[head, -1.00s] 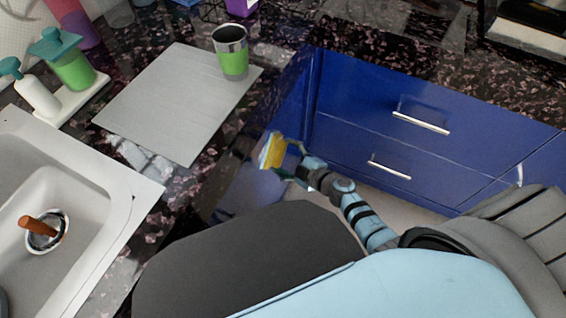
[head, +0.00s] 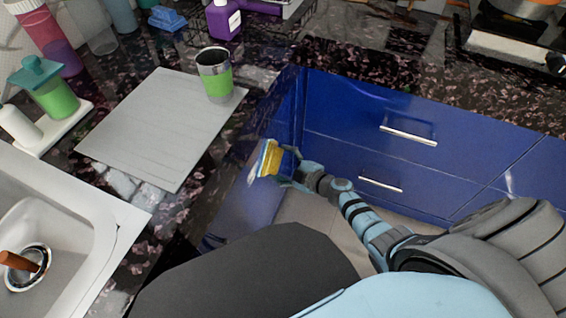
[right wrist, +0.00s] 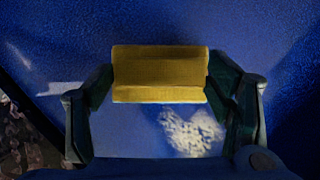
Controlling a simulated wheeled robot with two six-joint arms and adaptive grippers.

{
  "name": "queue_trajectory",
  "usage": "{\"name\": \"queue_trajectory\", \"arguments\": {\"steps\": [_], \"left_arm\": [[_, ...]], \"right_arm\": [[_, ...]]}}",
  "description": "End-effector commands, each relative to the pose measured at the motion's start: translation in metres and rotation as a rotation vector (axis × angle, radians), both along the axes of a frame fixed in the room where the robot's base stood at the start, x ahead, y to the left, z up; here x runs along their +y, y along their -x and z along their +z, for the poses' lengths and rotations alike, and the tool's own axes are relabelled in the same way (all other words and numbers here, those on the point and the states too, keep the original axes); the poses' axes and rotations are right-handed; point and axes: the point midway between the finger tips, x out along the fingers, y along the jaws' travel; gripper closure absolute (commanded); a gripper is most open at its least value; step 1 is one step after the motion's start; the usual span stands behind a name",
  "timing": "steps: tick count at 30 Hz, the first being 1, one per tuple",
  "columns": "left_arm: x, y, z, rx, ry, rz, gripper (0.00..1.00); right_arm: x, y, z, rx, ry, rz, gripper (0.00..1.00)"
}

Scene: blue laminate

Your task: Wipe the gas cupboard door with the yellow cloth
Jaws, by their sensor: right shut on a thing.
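The yellow cloth (head: 272,158) is a small folded pad, held between the fingers of my right gripper (head: 287,166). In the right wrist view the cloth (right wrist: 160,75) spans between the two dark fingers of the gripper (right wrist: 160,88), which are shut on it. The cloth is up against or very close to a glossy blue door (head: 252,200) below the counter on the left side of the corner; I cannot tell for sure whether they touch. The door fills the right wrist view (right wrist: 240,30), with a pale, blotchy bright patch below the cloth. My left gripper is not in view.
Blue drawers with a bar handle (head: 408,135) stand to the right of the corner. On the dark speckled counter are a grey board (head: 150,130), a green-banded cup (head: 217,80) and soap bottles (head: 50,90). A sink (head: 70,220) lies at left. Open floor shows below the drawers.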

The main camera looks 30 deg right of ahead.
Motion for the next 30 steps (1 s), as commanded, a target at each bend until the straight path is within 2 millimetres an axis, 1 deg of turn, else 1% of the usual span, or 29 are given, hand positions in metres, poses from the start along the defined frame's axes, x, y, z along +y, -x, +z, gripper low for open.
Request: {"name": "queue_trajectory", "arguments": {"steps": [6, 15, 30], "left_arm": [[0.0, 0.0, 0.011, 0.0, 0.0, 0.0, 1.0], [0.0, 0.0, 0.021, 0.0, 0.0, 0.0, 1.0], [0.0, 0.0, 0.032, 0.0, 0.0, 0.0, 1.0]], "right_arm": [[0.017, 0.014, 0.002, 0.001, -0.003, 0.0, 0.49], [0.039, 0.034, 0.002, 0.0, -0.003, 0.001, 0.49], [0.077, 0.068, 0.001, 0.001, -0.004, 0.001, 0.49]]}}
